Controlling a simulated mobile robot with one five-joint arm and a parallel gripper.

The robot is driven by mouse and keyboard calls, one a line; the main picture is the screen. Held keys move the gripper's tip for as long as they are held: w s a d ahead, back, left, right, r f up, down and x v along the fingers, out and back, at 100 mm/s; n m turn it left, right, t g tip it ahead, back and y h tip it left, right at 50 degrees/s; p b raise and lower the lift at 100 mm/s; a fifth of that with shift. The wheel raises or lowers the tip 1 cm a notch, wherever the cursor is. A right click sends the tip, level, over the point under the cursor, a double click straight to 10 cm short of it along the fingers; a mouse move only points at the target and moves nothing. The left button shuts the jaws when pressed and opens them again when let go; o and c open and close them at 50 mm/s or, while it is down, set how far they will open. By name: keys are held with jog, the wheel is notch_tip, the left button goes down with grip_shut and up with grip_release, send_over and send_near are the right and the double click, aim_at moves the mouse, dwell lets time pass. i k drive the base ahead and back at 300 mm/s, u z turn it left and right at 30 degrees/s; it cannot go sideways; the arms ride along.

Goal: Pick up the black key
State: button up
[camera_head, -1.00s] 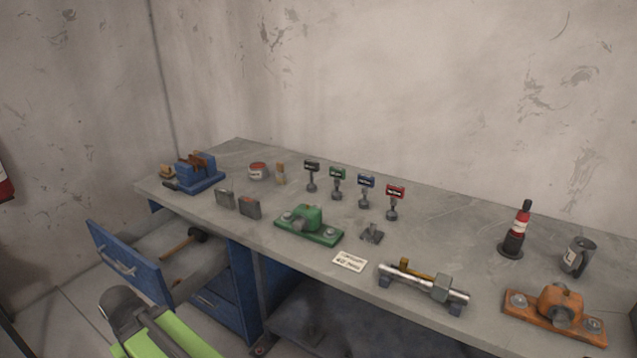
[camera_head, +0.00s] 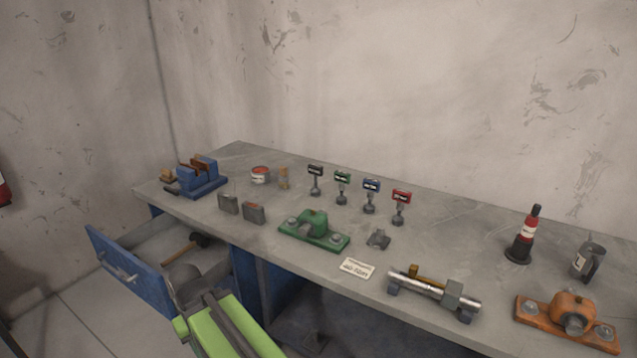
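The black key (camera_head: 315,180) stands upright on the grey workbench (camera_head: 440,225), with a black labelled tag on top of a grey stem. It is the leftmost in a row with a green key (camera_head: 341,187), a blue key (camera_head: 370,196) and a red key (camera_head: 400,207). Nothing touches it. My green arm (camera_head: 225,330) shows at the bottom left, in front of the bench and well apart from the black key. I cannot make out any gripper fingers in this view.
A blue drawer (camera_head: 128,272) stands open at the left, with a hammer (camera_head: 182,247) inside. A green bracket (camera_head: 314,230), grey blocks (camera_head: 241,208) and a small grey part (camera_head: 378,239) lie before the keys. A metal shaft (camera_head: 434,290) and orange bracket (camera_head: 568,318) are at right.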

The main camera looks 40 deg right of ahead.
aim_at(316, 170)
jog(key=u, duration=0.05)
jog(key=i, duration=1)
jog(key=z, duration=0.05)
